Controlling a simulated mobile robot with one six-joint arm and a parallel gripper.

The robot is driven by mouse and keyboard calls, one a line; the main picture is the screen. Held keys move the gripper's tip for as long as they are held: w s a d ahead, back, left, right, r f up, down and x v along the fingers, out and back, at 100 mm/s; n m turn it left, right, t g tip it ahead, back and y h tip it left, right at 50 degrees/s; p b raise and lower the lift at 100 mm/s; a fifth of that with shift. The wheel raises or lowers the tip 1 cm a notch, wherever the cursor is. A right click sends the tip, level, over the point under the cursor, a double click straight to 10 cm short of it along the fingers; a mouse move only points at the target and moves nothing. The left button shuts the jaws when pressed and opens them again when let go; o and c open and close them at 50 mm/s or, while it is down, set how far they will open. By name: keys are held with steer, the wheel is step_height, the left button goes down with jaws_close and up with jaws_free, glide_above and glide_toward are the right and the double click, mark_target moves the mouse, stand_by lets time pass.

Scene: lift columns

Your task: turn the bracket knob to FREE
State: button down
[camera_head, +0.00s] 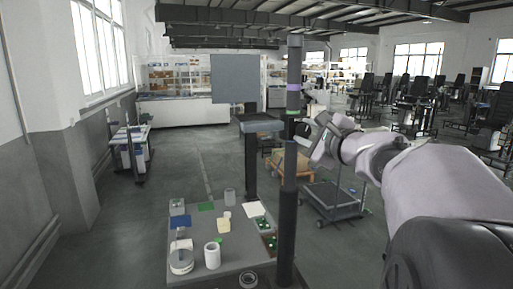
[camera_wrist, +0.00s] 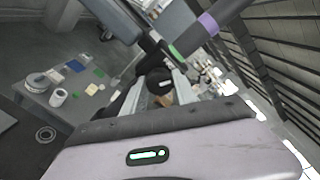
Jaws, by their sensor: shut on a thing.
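The dark column (camera_head: 289,190) stands upright at the front of the bench, with a purple band (camera_head: 294,88) and a green band (camera_head: 291,113). In the wrist view the same purple band (camera_wrist: 208,23) crosses the upper right. My gripper (camera_head: 314,143) reaches in from the right, beside the column. In the wrist view a round black knob (camera_wrist: 158,76) with a pale mark sits between the fingers of my gripper (camera_wrist: 160,88), which is shut on it. The knob is hidden in the head view. I cannot read the FREE label or the knob's setting.
A grey bench (camera_head: 190,262) carries a white cup (camera_head: 212,256), a round jar (camera_head: 181,262) and small coloured pieces. A cart (camera_head: 333,199) stands on the floor to the right.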

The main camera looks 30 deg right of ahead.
steer(key=n+b, duration=0.3)
steer(key=b, duration=0.1)
steer(key=shift+f, duration=0.15)
steer(key=shift+n+b, duration=0.45)
steer(key=shift+n, duration=0.05)
steer(key=shift+r+h, duration=0.2)
steer(key=shift+h, duration=0.1)
steer(key=c, duration=1)
jaws_free()
steer(key=shift+a+f, duration=0.1)
